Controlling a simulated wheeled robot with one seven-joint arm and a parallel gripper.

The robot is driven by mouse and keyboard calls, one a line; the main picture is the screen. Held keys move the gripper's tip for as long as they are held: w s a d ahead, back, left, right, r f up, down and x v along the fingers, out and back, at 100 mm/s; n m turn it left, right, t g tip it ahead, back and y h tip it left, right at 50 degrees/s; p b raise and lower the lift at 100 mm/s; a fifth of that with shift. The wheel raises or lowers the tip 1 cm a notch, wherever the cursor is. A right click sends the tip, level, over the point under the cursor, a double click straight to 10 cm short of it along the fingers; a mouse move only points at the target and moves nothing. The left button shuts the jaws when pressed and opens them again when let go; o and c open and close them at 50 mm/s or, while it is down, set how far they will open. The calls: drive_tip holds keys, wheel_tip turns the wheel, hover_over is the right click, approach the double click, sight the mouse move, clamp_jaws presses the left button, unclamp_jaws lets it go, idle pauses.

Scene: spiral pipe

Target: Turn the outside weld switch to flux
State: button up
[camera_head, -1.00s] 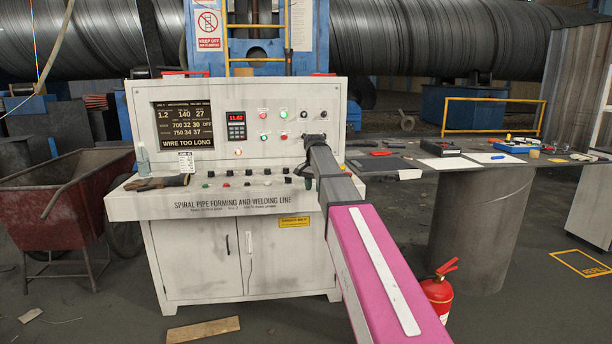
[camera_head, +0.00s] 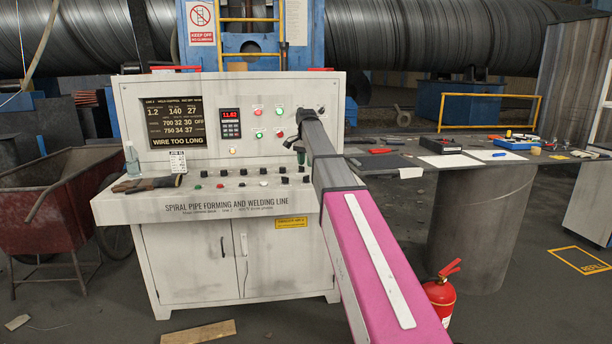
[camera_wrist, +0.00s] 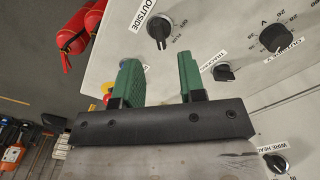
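The outside weld switch is a round black knob (camera_wrist: 158,32) at the top of the wrist view. An OUTSIDE label is beside it and small FLUX lettering is near it; its exact setting is too small to read. My gripper (camera_wrist: 161,78) has two green fingers standing wide apart with nothing between them. The knob lies ahead of the gap, apart from the fingertips. In the head view my gripper (camera_head: 300,132) is at the upper right of the console (camera_head: 215,240), partly hidden by my arm. I cannot tell which console knob there is the switch.
Near my fingers in the wrist view are a TRACKING knob (camera_wrist: 223,72), a larger OUTSIDE V dial (camera_wrist: 276,37) and a WIRE HEAD knob (camera_wrist: 275,163). A glove (camera_head: 150,184) and a bottle (camera_head: 132,158) sit on the console ledge. A fire extinguisher (camera_head: 440,295) stands on the floor.

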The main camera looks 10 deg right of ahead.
sight(306, 179)
wheel_tip(306, 179, down, 6)
drive_tip(key=shift+r, duration=0.1)
idle(0.4)
clamp_jaws()
